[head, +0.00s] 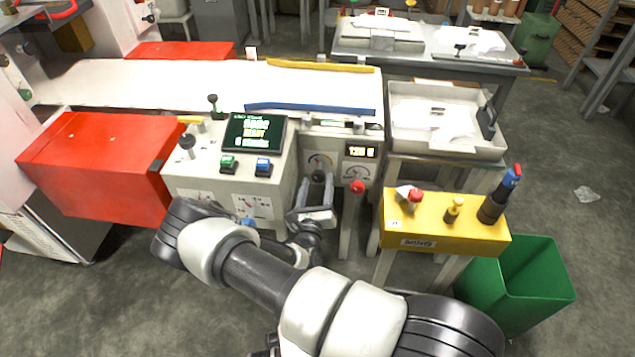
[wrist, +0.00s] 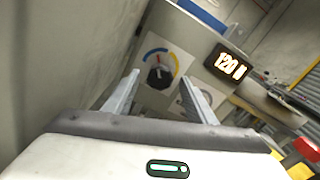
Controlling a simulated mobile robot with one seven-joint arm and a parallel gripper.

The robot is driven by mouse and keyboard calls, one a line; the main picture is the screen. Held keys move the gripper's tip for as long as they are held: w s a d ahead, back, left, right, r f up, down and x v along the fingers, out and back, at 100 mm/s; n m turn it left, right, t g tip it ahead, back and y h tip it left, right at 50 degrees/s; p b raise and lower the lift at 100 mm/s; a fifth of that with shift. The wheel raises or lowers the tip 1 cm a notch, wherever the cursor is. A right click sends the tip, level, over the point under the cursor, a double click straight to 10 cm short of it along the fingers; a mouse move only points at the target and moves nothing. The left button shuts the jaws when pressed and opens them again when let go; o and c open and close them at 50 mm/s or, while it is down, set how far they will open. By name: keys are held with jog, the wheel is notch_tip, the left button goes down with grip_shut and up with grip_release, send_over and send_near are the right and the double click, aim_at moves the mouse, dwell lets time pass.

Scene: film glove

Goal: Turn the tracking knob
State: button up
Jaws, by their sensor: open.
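A black knob (wrist: 159,76) with a red pointer mark sits on a white dial plate with a blue and yellow arc, on the machine's front panel. I cannot read a label to confirm it as the tracking knob. In the head view the knob (head: 318,176) is partly hidden by my gripper. My gripper (head: 317,190) is open and empty in front of that panel. In the wrist view the knob appears between the fingertips of my gripper (wrist: 158,80). I cannot tell whether the fingers reach around it or stop short.
A second gauge (head: 358,174) and a lit display (head: 360,152) are right of the knob, with a red-topped post (head: 357,187) below. A control cabinet (head: 205,170) stands close on the left. A yellow button box (head: 440,225) and green bin (head: 535,275) are at right.

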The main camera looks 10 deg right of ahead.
jog(key=p+v, duration=0.2)
jog(key=v, duration=1.4)
jog(key=shift+s, duration=0.25)
jog(key=shift+r, duration=0.1)
